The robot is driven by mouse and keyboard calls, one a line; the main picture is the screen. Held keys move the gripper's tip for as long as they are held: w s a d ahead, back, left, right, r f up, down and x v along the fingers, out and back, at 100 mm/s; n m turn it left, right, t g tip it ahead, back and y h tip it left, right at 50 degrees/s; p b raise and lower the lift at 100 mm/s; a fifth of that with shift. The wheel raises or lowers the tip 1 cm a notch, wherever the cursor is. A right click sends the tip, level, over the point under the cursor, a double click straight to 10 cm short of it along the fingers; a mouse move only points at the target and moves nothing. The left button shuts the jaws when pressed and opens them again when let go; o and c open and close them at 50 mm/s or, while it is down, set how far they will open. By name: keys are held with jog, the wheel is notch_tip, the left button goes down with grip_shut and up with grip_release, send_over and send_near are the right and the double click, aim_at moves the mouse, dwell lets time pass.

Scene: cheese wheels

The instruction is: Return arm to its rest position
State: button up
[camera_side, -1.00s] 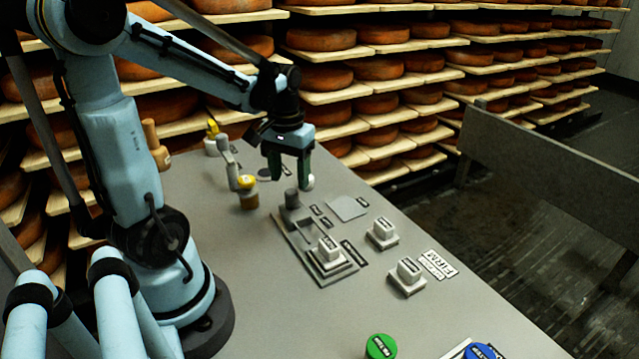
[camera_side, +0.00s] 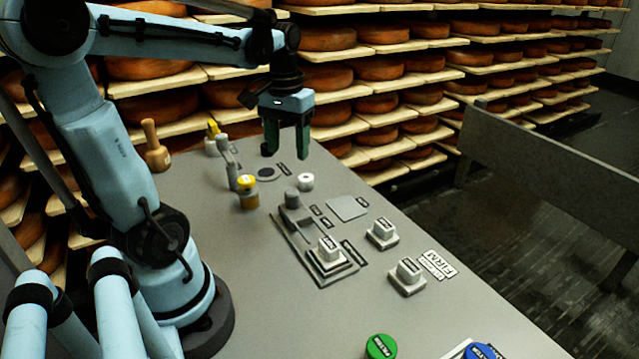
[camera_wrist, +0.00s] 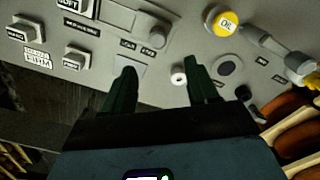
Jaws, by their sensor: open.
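My gripper (camera_side: 286,152) hangs fingers-down above the far end of the grey table (camera_side: 330,310). Its two dark green fingers are apart and nothing is between them. In the wrist view my gripper (camera_wrist: 160,90) is also open and empty.
A yellow-capped oil pot (camera_side: 248,192) and a wooden mallet (camera_side: 155,150) stand left of the gripper. Labelled blocks (camera_side: 382,233), a stepped fixture (camera_side: 327,262), and green (camera_side: 380,346) and blue (camera_side: 481,352) discs lie nearer. Cheese shelves (camera_side: 380,100) rise behind; a metal rail (camera_side: 550,165) is right.

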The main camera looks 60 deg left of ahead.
jog(key=w+d+f+m+t, duration=0.2)
jog(key=d+m+t, duration=0.4)
jog(key=d, duration=1)
jog(key=shift+m+t, duration=0.4)
jog(key=shift+t, duration=0.2)
